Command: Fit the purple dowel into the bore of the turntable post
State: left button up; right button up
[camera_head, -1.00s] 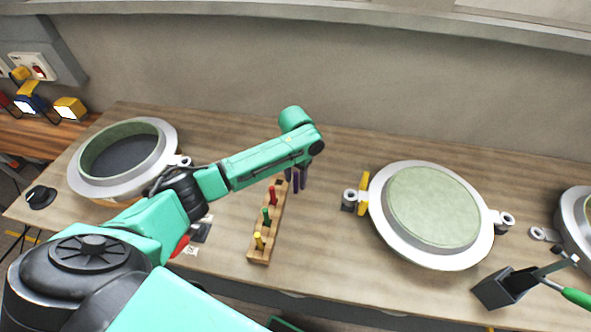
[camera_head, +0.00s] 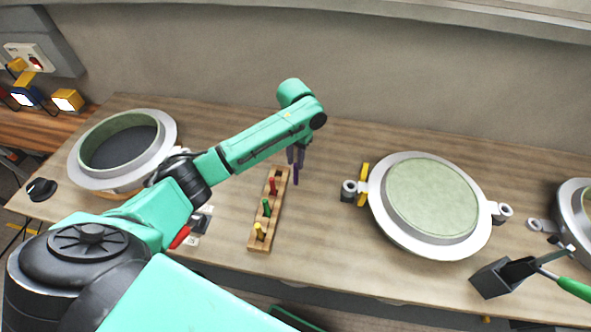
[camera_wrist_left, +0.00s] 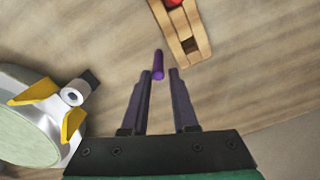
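The purple dowel (camera_head: 296,175) is below my left gripper (camera_head: 296,157), right of the rack's far end. In the left wrist view the dowel (camera_wrist_left: 158,65) shows between the tips of my left gripper (camera_wrist_left: 159,73), with a gap on each side. The gripper looks open and apart from it. I cannot tell whether the dowel stands on the table. A grey post (camera_head: 349,187) with a round bore stands left of the right green-topped mould; the bore (camera_wrist_left: 72,96) looks empty. Another bored post (camera_head: 503,211) is right of that mould. My right gripper is not in view.
A wooden rack (camera_head: 259,245) holds a red dowel (camera_head: 273,186), a green dowel (camera_head: 266,207) and a yellow dowel (camera_head: 260,231); its far hole is empty. A yellow piece (camera_head: 363,185) is beside the post. The round mould (camera_head: 437,200) sits right. Bare table lies between.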

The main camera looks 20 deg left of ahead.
aim_at(296, 173)
pick_arm(q)
notch_tip(296, 173, down, 6)
jog(key=shift+d+f+p, duration=0.1)
jog(key=shift+f+p, duration=0.1)
jog(key=shift+p, duration=0.45)
jog(key=shift+s, duration=0.1)
grip_shut()
